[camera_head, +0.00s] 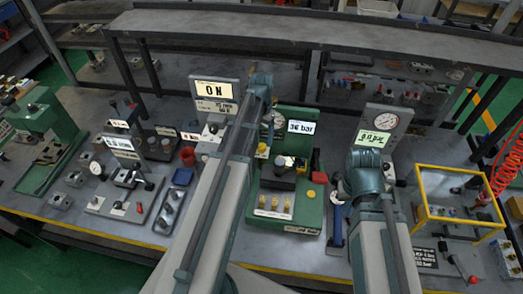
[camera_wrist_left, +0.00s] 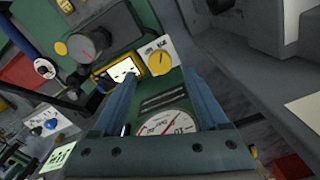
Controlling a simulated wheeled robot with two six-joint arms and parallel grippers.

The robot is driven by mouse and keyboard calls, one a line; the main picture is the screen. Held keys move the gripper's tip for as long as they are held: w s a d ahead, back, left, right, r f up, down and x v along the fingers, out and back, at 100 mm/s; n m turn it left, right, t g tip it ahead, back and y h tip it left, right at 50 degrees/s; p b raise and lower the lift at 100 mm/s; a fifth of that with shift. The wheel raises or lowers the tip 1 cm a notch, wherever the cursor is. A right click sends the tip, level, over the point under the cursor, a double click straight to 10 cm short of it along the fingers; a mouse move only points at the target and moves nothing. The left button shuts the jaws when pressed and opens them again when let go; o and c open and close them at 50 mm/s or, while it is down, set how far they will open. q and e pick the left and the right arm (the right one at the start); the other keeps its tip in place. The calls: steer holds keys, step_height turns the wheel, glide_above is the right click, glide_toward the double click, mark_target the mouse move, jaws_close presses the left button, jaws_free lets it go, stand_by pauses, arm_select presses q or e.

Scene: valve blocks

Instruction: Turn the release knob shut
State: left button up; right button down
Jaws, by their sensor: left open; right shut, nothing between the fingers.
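The yellow knob (camera_wrist_left: 160,62) sits on a pale labelled plate of a green panel in the left wrist view. It also shows in the head view (camera_head: 262,149), just right of my left arm. I take it to be the release knob; its label is too blurred to read. My left gripper (camera_wrist_left: 157,80) is open, its two blue fingers apart, with the knob seen in the gap beyond the tips. I see no contact. In the head view my left fingers are hidden behind the arm. My right arm shows in the head view, but its fingers are hidden.
A round gauge (camera_wrist_left: 168,125) lies close to the left fingers. A large black knob (camera_wrist_left: 92,40) and a yellow-framed display (camera_wrist_left: 125,70) are beside the yellow knob. A 36 bar display (camera_head: 301,127) stands on the green unit. A yellow-framed box (camera_head: 460,172) is at right.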

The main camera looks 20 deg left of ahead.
mark_target(261, 146)
arm_select(q)
step_height(261, 146, down, 5)
steer(key=b, duration=0.4)
jaws_close()
